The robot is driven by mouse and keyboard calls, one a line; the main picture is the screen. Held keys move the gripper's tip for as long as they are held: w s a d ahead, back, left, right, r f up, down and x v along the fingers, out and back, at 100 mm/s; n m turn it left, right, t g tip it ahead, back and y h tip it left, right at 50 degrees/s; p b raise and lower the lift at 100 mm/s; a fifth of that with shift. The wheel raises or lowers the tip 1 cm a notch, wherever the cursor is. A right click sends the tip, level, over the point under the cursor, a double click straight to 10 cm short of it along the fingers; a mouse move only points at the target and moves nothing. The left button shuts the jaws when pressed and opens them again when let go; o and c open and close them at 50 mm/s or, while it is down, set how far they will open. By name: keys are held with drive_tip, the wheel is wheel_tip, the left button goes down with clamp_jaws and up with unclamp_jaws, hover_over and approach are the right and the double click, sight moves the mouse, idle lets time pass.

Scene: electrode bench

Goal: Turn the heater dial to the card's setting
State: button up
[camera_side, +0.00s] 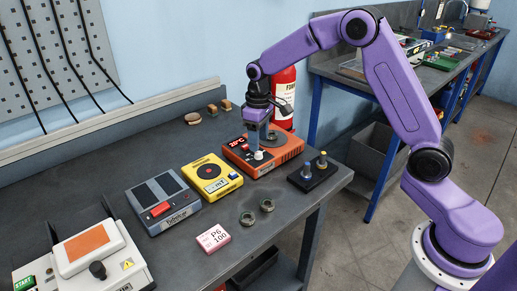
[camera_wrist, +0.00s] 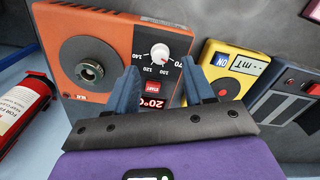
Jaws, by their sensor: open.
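The heater (camera_side: 284,159) is an orange box with a round grey plate and a red display reading 20°C. It also shows in the wrist view (camera_wrist: 110,28). Its white dial (camera_wrist: 160,52) has a printed number scale around it; I cannot read its exact setting. The dial also shows in the side view (camera_side: 259,155). The pink-and-white card (camera_side: 213,238) lies flat at the table's front and reads P6 100. My gripper (camera_wrist: 160,72) is open and empty, its fingertips spread to either side just short of the dial. It comes down over the heater in the side view (camera_side: 256,146).
A yellow device (camera_side: 212,177) and a grey device with a red switch (camera_side: 163,203) stand left of the heater. A black stand with two posts (camera_side: 313,176) is close on its right. Two metal rings (camera_side: 257,212) lie in front. A red extinguisher (camera_side: 284,98) is behind.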

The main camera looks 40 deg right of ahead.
sight(259, 155)
drive_tip(key=shift+f, duration=2.1)
clamp_jaws()
drive_tip(key=shift+m, duration=0.3)
drive_tip(key=m, duration=0.3)
drive_tip(key=shift+m, duration=2.5)
drive_tip(key=shift+r, duration=0.1)
